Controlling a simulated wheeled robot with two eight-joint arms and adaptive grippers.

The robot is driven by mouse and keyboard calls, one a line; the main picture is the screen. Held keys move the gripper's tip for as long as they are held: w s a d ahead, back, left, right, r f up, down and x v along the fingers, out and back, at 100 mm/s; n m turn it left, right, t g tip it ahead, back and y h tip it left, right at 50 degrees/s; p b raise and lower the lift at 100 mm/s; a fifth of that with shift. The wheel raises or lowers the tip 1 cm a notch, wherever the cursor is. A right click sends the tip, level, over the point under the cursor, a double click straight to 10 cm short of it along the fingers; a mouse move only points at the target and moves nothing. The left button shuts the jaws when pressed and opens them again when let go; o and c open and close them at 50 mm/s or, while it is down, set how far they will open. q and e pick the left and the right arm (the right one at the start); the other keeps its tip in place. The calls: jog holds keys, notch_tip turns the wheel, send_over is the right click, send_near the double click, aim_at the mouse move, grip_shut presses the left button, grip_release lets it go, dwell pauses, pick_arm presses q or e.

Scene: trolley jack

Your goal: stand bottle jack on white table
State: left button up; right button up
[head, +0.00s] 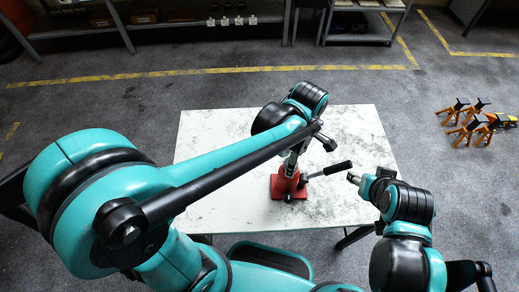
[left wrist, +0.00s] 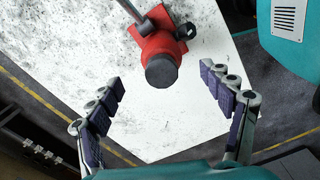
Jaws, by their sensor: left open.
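The red bottle jack (head: 287,186) is on the white table (head: 225,135), near its middle, and appears upright. Its black-gripped handle (head: 328,171) points right. In the left wrist view the jack (left wrist: 158,45) shows its dark round top towards the camera. My left gripper (head: 293,160) is above the jack in the head view, partly hiding its upper part. In the left wrist view the left gripper (left wrist: 163,76) has its fingers spread on both sides of the jack's top, with clear gaps. My right gripper (head: 362,181) is beside the table's right part; its jaws are not clear.
Orange and black stands (head: 470,118) are on the floor at the far right. Shelves (head: 365,22) line the back. The white tabletop around the jack is otherwise bare. Yellow lines mark the grey floor.

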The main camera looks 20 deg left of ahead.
pick_arm(q)
jog(key=s+a+r+m+t, duration=0.2)
jog(key=a+r+m+t, duration=0.1)
jog(key=a+m, duration=0.5)
jog(key=s+a+r+m+t, duration=0.2)
jog(key=s+a+m+t, duration=0.1)
jog(key=a+m, duration=0.5)
jog(key=shift+a+r+m+t, duration=0.4)
jog(key=shift+m+t, duration=0.1)
jog(key=shift+t, duration=0.1)
notch_tip(320, 180, down, 3)
jog(key=b, duration=0.2)
jog(key=shift+b, duration=0.4)
